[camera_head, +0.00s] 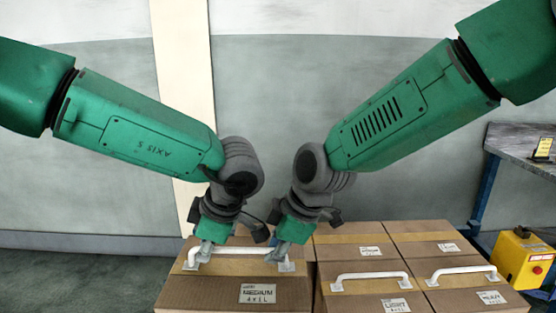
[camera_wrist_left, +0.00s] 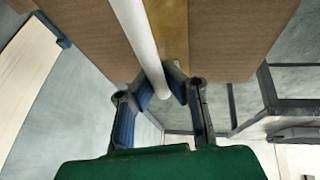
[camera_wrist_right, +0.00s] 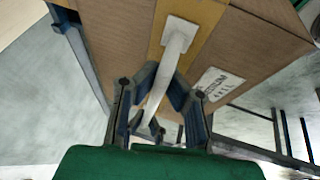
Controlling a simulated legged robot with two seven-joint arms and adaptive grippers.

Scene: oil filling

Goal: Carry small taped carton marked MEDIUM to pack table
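The brown carton marked MEDIUM (camera_head: 205,292) is at the front left of the carton group in the head view. It has tan tape and a white bar handle (camera_head: 243,250) on top. My left gripper (camera_head: 201,254) is at the handle's left end, and its fingers appear closed around the bar in the left wrist view (camera_wrist_left: 161,88). My right gripper (camera_head: 277,254) is near the handle's right end, with its fingers around the bar in the right wrist view (camera_wrist_right: 161,90). The carton's base is out of view, so I cannot tell whether it is lifted. The pack table cannot be identified with certainty.
A carton marked LIGHT (camera_head: 355,303) and another handled carton (camera_head: 455,298) stand to the right, with more cartons (camera_head: 345,240) behind. A dark-topped table with blue legs (camera_head: 515,145) is at the right edge. A yellow box with a red button (camera_head: 520,255) is below it.

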